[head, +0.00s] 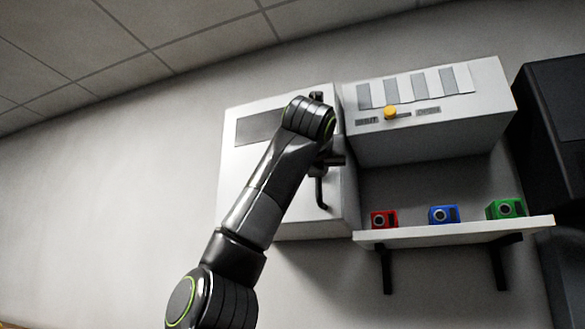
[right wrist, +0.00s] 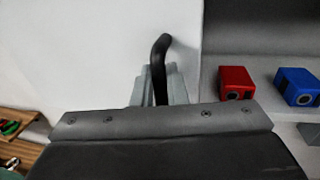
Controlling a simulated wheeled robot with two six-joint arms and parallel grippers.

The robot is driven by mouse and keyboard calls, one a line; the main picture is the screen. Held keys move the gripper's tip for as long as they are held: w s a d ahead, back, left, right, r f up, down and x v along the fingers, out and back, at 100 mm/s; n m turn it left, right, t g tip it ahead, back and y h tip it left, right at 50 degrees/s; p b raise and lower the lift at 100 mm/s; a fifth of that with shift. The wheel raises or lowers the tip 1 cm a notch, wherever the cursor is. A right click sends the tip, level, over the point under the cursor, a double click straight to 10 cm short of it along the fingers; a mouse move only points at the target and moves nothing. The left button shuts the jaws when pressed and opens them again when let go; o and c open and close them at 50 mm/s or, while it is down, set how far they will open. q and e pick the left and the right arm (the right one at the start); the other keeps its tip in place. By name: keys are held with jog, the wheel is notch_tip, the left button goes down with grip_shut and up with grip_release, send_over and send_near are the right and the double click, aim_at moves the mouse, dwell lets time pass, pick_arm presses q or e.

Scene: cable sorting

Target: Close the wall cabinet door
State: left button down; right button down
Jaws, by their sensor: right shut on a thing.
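The white wall cabinet door (head: 240,165) has a dark grey panel near its top and a black bar handle (head: 321,194) near its right edge. I see no clear gap at the door's edge, but my arm covers part of it. My right gripper (head: 325,162) is at the handle, mostly hidden behind its own wrist. In the right wrist view the handle (right wrist: 160,52) runs down between the grey fingers (right wrist: 158,92), which are shut on it. The white door face (right wrist: 110,45) fills the left of that view. My left gripper is not in view.
Right of the cabinet hangs a white unit (head: 430,137) with a yellow knob (head: 390,112). Below it a shelf (head: 450,232) holds red (head: 384,219), blue (head: 444,214) and green (head: 506,208) blocks. A dark box (head: 555,110) stands far right. The wall left of the cabinet is clear.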

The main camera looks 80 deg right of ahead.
jog(key=shift+s+d, duration=0.25)
jog(key=shift+d, duration=0.5)
jog(key=shift+w+r, duration=0.1)
jog(key=shift+r, duration=0.1)
jog(key=c, duration=1.8)
grip_release()
jog(key=shift+d+f, duration=0.1)
jog(key=shift+d, duration=0.15)
jog(key=shift+a+f, duration=0.1)
jog(key=shift+a, duration=0.05)
